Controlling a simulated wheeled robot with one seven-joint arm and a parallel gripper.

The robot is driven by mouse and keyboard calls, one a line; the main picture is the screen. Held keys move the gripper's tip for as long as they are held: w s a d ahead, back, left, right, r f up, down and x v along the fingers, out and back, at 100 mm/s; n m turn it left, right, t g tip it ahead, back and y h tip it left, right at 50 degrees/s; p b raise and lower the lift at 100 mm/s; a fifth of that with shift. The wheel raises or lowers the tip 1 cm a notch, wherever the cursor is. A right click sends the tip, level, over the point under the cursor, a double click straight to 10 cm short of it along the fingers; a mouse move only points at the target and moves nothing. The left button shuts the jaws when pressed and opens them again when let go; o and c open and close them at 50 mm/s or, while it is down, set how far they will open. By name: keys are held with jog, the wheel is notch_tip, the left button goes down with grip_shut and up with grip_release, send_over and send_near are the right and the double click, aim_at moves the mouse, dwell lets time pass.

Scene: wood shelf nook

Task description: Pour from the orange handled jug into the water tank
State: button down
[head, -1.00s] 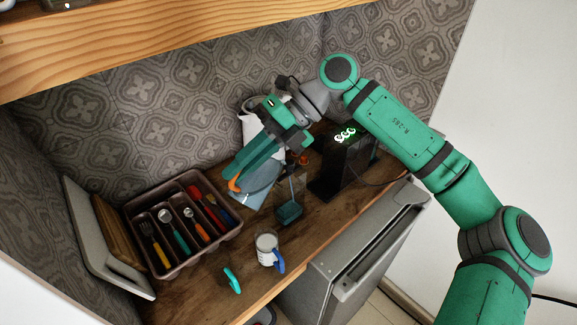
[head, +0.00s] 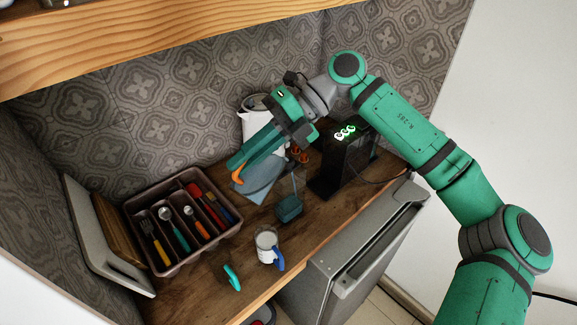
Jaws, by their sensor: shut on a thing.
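My gripper (head: 238,168) is shut on an orange handle (head: 241,175), which shows along its fingertips above the back of the counter. This is the handle of the orange handled jug; the jug's body is hard to make out behind the fingers. A clear container with teal-blue at its bottom (head: 290,208), seemingly the water tank, stands on the counter to the right of and below the gripper in the picture. The gripper is apart from it. No stream of liquid can be made out.
A black machine with lit green dials (head: 345,165) stands right of the clear container. A white vessel (head: 247,125) is partly hidden behind my gripper. A cutlery tray (head: 130,215), a mug with a blue handle (head: 266,240) and a teal item (head: 232,276) are on the counter. A wooden shelf (head: 180,30) hangs above.

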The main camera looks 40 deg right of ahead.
jog(key=shift+w+r, duration=0.15)
jog(key=shift+r, duration=0.05)
jog(key=shift+d, duration=0.2)
jog(key=shift+r+y, duration=0.1)
jog(key=shift+y, duration=0.2)
jog(key=shift+r+p, duration=0.15)
jog(key=shift+p, duration=0.25)
jog(key=shift+d+r+y, duration=0.15)
jog(key=shift+d+y, duration=0.15)
jog(key=shift+d, duration=0.05)
jog(key=shift+w+r, duration=0.15)
jog(key=shift+r, duration=0.1)
